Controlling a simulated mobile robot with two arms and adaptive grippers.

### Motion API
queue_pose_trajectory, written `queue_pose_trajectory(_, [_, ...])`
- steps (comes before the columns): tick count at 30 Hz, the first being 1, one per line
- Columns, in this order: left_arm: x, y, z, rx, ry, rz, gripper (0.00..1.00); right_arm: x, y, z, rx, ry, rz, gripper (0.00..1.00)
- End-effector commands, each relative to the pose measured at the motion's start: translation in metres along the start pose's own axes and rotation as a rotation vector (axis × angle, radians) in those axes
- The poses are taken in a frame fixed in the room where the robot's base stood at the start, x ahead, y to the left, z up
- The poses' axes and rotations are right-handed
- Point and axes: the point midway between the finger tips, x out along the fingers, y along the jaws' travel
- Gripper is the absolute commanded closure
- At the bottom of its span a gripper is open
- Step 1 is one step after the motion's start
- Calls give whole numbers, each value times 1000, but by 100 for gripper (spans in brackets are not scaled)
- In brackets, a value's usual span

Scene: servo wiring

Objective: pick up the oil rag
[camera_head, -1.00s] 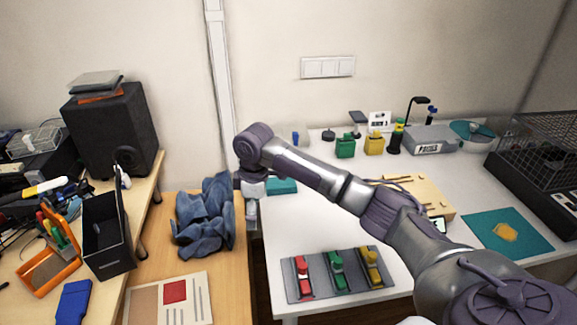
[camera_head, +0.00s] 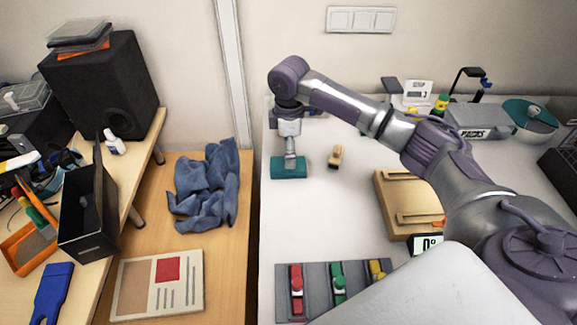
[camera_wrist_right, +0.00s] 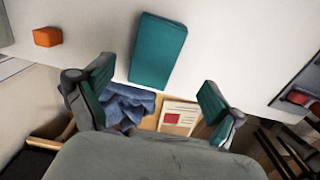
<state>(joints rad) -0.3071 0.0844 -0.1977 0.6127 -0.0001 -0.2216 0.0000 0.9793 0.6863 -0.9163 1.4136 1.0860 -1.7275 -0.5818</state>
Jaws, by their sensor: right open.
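The blue crumpled cloth, which looks like the oil rag (camera_head: 207,185), lies on the wooden surface left of the white table in the head view. It also shows in the right wrist view (camera_wrist_right: 126,103), lower down beyond the left finger, which partly covers it. My right gripper (camera_wrist_right: 155,98) is open and empty, its two teal-padded fingers apart. In the head view my right gripper (camera_head: 290,160) hangs over the white table's left part, to the right of the rag and apart from it. My left gripper is out of view.
A teal block (camera_wrist_right: 158,50) lies on the white table (camera_head: 310,215) near my right gripper. A printed sheet (camera_head: 160,285) lies in front of the rag. A black bin (camera_head: 88,215) stands to the left. A gap separates the wooden surface and white table.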

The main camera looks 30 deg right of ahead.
Motion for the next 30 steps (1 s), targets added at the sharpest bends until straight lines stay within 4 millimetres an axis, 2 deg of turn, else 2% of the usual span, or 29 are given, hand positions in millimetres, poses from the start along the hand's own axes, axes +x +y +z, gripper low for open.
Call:
queue_pose_trajectory(8, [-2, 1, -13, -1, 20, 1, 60, 23, 2, -1, 1, -1, -1, 6])
queue_pose_trajectory(16, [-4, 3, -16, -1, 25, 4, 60, 60, 5, -3, 0, -1, -1, 6])
queue_pose_trajectory(25, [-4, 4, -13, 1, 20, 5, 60, 65, 5, -3, -1, 0, 2, 6])
queue_pose_trajectory(30, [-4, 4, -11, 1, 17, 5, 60, 65, 5, -3, 0, 0, 2, 35])
